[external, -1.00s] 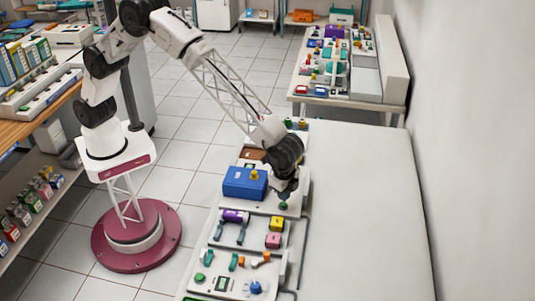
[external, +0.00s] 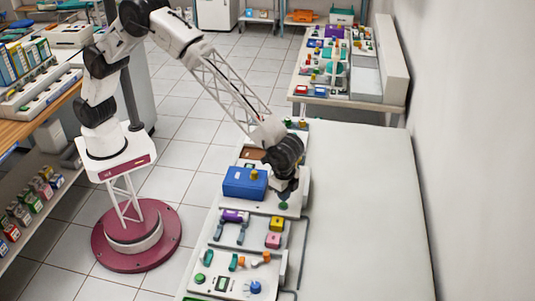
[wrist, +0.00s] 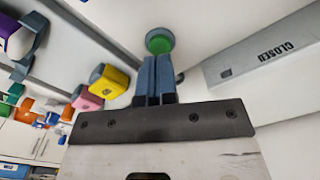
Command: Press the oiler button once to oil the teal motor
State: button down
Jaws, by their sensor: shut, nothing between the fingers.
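A round green button (wrist: 159,41) with a grey-blue collar stands on a white panel in the wrist view. It also shows in the external view (external: 283,205), just below my gripper (external: 287,193). In the wrist view my gripper (wrist: 155,60) is shut and empty, its blue-grey fingertips together at the button's near edge. I cannot tell whether they touch it. A teal part (external: 208,257) lies on the front panel, and teal also shows at the left of the wrist view (wrist: 14,92). I cannot tell which teal part is the motor.
A blue box (external: 245,184) with a yellow knob stands left of my gripper. Yellow (external: 277,223) and pink (external: 273,240) blocks sit on the panel in front. A grey strip marked CLOSED (wrist: 262,52) lies beside the button. The white tabletop (external: 360,210) to the right is clear.

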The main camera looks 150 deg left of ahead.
jog(key=shift+f, duration=1.35)
dwell(0.6)
jog(key=shift+r, duration=3.55)
